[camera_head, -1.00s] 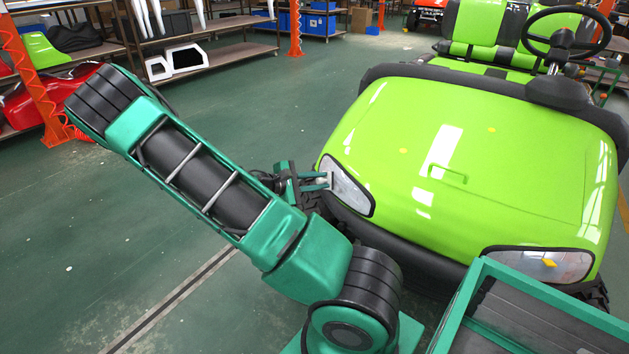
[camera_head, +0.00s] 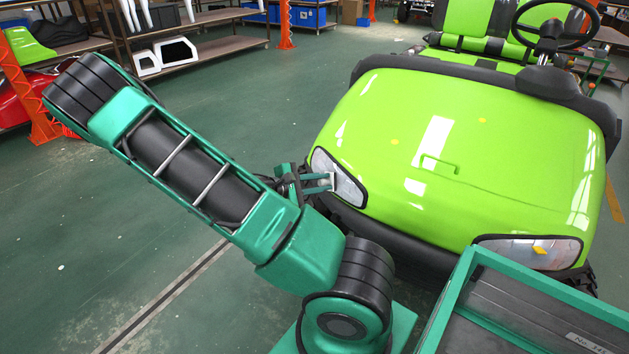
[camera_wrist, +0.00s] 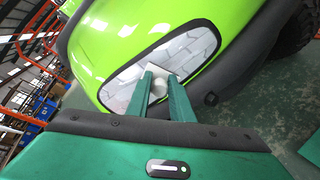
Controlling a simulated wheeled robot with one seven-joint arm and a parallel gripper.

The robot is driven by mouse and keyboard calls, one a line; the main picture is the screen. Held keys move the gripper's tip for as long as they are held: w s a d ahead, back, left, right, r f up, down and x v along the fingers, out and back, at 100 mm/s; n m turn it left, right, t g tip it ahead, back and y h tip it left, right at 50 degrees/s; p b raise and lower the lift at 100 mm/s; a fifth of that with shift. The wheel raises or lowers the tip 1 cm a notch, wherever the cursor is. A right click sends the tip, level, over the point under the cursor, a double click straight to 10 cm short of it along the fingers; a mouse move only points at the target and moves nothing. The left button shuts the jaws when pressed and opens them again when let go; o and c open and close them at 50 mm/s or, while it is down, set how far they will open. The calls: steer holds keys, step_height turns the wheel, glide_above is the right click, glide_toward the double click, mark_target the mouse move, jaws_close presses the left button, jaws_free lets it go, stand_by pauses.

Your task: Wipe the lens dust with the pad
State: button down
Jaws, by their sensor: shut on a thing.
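My gripper (camera_head: 318,182) is at the cart's headlight on the picture's left side. In the wrist view my gripper (camera_wrist: 162,88) is shut on a small white pad (camera_wrist: 157,84), held between its green fingertips. The pad lies against or just in front of the headlight lens (camera_wrist: 180,55); I cannot tell for sure whether it touches. The headlight lens also shows in the head view (camera_head: 345,184), partly hidden by the pad and fingers. Dust on the lens is too small to make out. The other headlight (camera_head: 530,250) has an orange patch on it.
The green cart's hood (camera_head: 470,160) fills the right of the head view. A green-framed tray (camera_head: 520,320) stands at the lower right. Shelves (camera_head: 190,45) and orange posts (camera_head: 30,90) stand at the back left. The green floor to the left is open.

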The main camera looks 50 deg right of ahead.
steer(key=shift+s+a+r, duration=0.1)
steer(key=shift+s+a, duration=0.15)
steer(key=shift+s, duration=0.85)
steer(key=shift+s+a+r, duration=0.1)
steer(key=shift+s+a, duration=0.15)
steer(key=shift+s, duration=0.85)
steer(key=shift+w+d+f, duration=0.1)
steer(key=shift+w+d, duration=0.15)
steer(key=shift+w, duration=0.6)
steer(key=shift+w+d+r, duration=0.1)
steer(key=shift+w+d, duration=0.15)
steer(key=shift+w, duration=0.6)
steer(key=shift+w+d+f, duration=0.1)
steer(key=shift+w+d, duration=0.15)
steer(key=shift+w, duration=0.6)
steer(key=w, duration=0.2)
steer(key=w+d, duration=0.1)
steer(key=w, duration=0.2)
steer(key=shift+w+d, duration=0.2)
steer(key=shift+w, duration=0.1)
steer(key=v, duration=0.6)
steer(key=shift+v, duration=1.55)
